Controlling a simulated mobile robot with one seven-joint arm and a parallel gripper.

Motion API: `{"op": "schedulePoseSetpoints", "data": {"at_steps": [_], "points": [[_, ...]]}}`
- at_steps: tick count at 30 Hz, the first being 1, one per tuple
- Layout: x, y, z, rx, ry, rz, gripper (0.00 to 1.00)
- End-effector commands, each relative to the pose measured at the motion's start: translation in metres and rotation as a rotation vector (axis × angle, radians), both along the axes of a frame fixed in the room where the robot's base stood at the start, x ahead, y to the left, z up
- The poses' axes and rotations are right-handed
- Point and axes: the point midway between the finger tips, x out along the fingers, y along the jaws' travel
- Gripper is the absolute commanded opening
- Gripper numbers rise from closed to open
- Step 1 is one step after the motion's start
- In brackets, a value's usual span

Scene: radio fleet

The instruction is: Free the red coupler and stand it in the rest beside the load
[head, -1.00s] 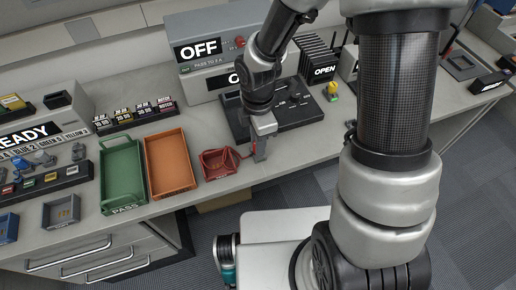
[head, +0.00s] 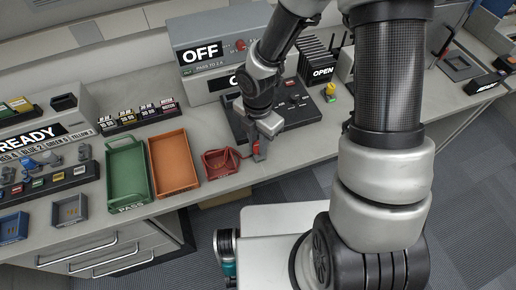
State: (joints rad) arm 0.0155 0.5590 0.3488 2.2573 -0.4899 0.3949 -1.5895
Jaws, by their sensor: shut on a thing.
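My gripper (head: 263,137) is at the bench's front edge, tilted, with its fingers pointing down. It is shut on a small red piece, which I take to be the red coupler (head: 256,147); the fingers hide part of it. A small grey block (head: 259,157) stands directly below the fingers; whether the coupler touches it is too small to tell. A red tray (head: 217,171) sits just left of the gripper, with a red cable-like strand reaching toward the coupler. I cannot tell for sure which piece is the load or the rest.
An orange tray (head: 196,160) and a green tray (head: 145,174) stand left of the red tray. A black panel (head: 300,112) lies behind the gripper, below a grey unit with an OFF sign (head: 201,52). A yellow-topped piece (head: 331,90) stands to the right. The bench front (head: 310,150) right of the gripper is clear.

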Motion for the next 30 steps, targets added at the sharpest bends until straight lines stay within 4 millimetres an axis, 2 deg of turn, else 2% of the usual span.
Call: {"op": "schedulePoseSetpoints", "data": {"at_steps": [4, 14, 21, 25, 26, 28, 30], "points": [[-0.0032, -0.0011, -0.0015, -0.003, 0.009, 0.065, 0.05], [-0.0029, -0.0012, -0.0021, -0.003, 0.007, 0.081, 0.05], [-0.0029, -0.0011, -0.0028, -0.001, 0.008, 0.181, 0.05], [-0.0025, -0.0011, -0.0035, -0.002, 0.006, 0.182, 0.05], [-0.0025, -0.0011, -0.0034, -0.002, 0.006, 0.182, 0.23], [-0.0022, -0.0011, -0.0033, -0.001, 0.006, 0.181, 0.35], [-0.0016, -0.0007, -0.003, -0.001, 0.004, 0.181, 0.4]]}}
